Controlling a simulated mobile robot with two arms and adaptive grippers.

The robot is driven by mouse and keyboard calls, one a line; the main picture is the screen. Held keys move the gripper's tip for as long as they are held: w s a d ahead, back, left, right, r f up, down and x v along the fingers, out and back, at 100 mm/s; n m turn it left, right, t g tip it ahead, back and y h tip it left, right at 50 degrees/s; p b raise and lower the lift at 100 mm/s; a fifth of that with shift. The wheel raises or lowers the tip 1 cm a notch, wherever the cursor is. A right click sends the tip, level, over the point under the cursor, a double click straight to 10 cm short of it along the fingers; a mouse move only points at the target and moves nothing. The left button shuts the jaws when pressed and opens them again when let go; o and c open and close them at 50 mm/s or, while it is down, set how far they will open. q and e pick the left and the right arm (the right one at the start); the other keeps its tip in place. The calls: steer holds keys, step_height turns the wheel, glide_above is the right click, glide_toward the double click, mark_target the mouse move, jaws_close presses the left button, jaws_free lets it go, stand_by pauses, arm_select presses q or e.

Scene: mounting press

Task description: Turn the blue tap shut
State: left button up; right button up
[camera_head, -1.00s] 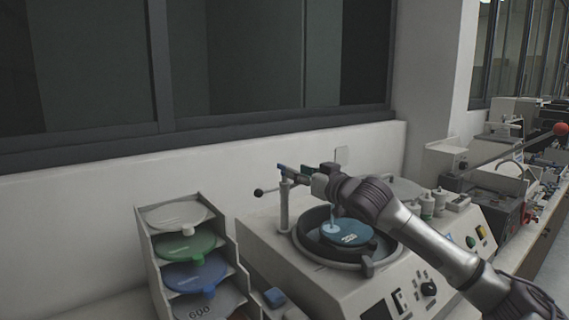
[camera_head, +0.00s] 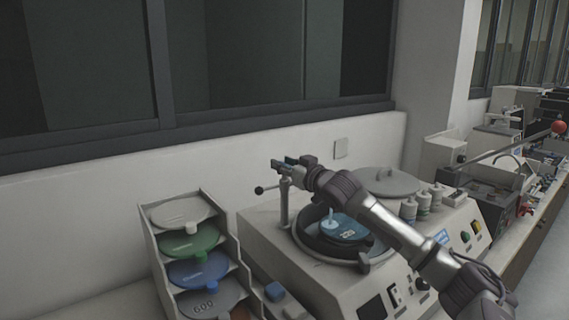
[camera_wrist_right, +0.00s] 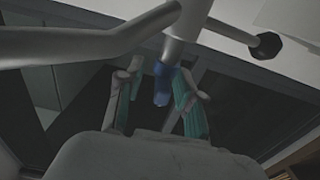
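The blue tap (camera_wrist_right: 162,84) shows in the right wrist view at the end of a grey spout post, between my two teal-tipped fingers. My right gripper (camera_wrist_right: 157,98) is open around it; the right-hand finger is close to the tap and the left-hand finger stands further off. I cannot tell whether either finger touches it. In the head view my right gripper (camera_head: 284,163) is at the top of the grey post (camera_head: 284,205) on the polishing machine, and it hides most of the tap. My left gripper is out of view.
A lever with a black ball (camera_head: 259,190) sticks out left of the post. Below is a round bowl with a blue disc (camera_head: 340,226). A rack of coloured discs (camera_head: 227,232) stands left, bottles (camera_head: 422,203) right. The wall is close behind.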

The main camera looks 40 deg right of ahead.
jaws_close()
